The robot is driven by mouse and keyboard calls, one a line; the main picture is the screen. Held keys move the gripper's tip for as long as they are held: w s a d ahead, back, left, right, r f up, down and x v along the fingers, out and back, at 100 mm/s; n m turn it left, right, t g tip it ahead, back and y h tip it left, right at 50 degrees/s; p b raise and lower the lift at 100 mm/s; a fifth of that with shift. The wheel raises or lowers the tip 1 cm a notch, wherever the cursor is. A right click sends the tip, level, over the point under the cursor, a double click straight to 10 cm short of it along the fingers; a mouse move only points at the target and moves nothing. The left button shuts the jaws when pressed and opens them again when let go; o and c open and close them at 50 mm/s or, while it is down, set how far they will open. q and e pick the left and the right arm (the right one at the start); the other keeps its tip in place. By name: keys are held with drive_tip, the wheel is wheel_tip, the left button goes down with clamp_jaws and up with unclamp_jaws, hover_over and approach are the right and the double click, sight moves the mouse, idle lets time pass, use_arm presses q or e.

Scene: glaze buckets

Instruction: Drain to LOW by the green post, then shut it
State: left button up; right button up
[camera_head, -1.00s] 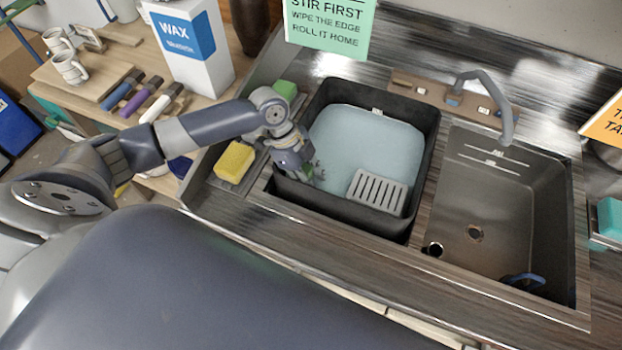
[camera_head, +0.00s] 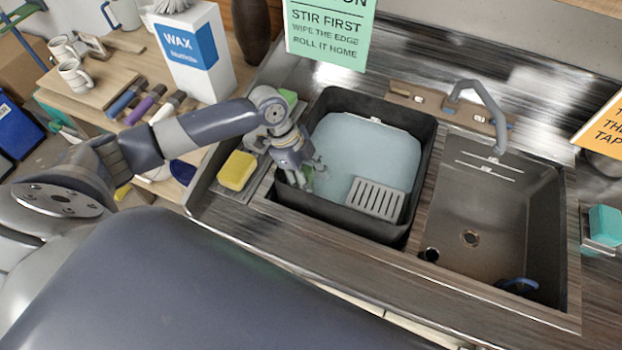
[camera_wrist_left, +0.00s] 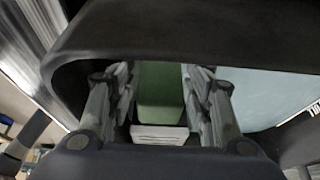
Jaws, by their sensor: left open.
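A dark basin (camera_head: 425,160) holds pale blue liquid (camera_head: 365,150), with a grey slotted piece (camera_head: 375,198) at its front right. A small pale mark (camera_head: 376,119) shows at the liquid's back edge; I cannot read it. My left gripper (camera_head: 308,178) is at the basin's left inner side, fingers pointing down. In the left wrist view my left gripper (camera_wrist_left: 163,82) is open, with a finger on each side of a green post (camera_wrist_left: 160,95). I cannot tell whether the fingers touch the post. The post's lower part is hidden. My right gripper is out of view.
A steel sink (camera_head: 500,210) with a curved tap (camera_head: 485,95) is on the right. A yellow sponge (camera_head: 237,170) lies left of the basin. A white WAX box (camera_head: 195,55) and mugs (camera_head: 75,75) stand on the left table. A green sign (camera_head: 330,30) is behind.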

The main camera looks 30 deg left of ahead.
use_arm(q)
drive_tip(key=v, duration=1.2)
drive_tip(key=shift+c, duration=0.6)
